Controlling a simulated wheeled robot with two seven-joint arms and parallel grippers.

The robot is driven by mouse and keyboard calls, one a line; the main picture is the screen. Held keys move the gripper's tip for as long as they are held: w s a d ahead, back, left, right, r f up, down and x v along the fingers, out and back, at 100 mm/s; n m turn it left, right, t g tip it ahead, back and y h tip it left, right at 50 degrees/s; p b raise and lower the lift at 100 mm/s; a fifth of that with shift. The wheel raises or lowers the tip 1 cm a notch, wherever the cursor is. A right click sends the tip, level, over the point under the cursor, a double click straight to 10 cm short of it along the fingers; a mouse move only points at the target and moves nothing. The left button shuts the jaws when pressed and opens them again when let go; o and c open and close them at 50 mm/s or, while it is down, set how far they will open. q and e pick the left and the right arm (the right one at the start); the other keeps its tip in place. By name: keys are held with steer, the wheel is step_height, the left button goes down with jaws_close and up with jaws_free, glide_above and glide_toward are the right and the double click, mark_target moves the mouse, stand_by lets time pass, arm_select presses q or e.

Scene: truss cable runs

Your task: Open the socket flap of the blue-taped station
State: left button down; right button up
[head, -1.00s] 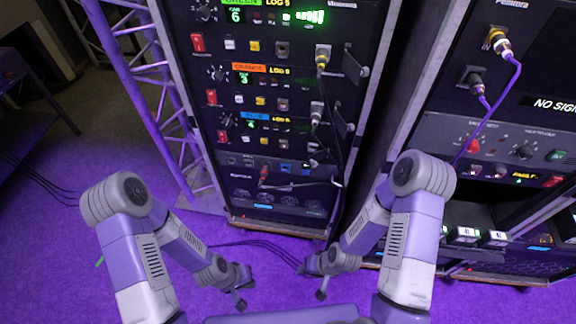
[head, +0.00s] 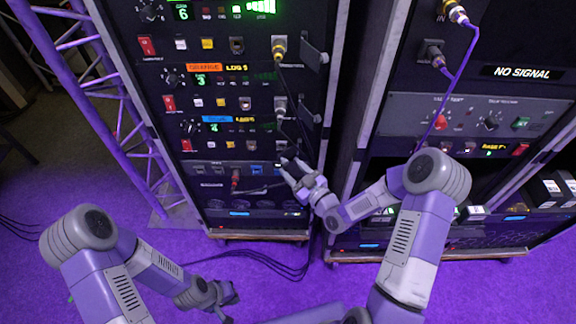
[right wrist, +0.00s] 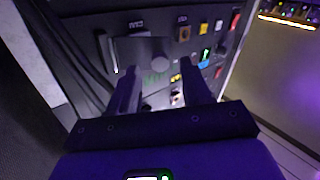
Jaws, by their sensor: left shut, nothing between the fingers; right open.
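The blue-taped station is the third row of the tall left rack; its blue tape (head: 218,119) sits above a small green display. The tape also shows, upside down, in the right wrist view (right wrist: 203,64). There a dark flat flap (right wrist: 133,50) stands beside the station's controls, with a round grey piece near its edge. I cannot tell whether the flap is fully shut. My right gripper (head: 288,166) is open in front of the rack's right side, with its fingers (right wrist: 163,78) either side of the flap area. My left gripper (head: 230,300) is shut and empty, low over the floor.
A second rack with a NO SIGNAL panel (head: 522,73) stands right. Black cables (head: 255,258) lie on the purple floor. A purple truss (head: 110,110) stands left.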

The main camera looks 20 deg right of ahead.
mark_target(289, 157)
steer(key=shift+x, duration=1.35)
jaws_close()
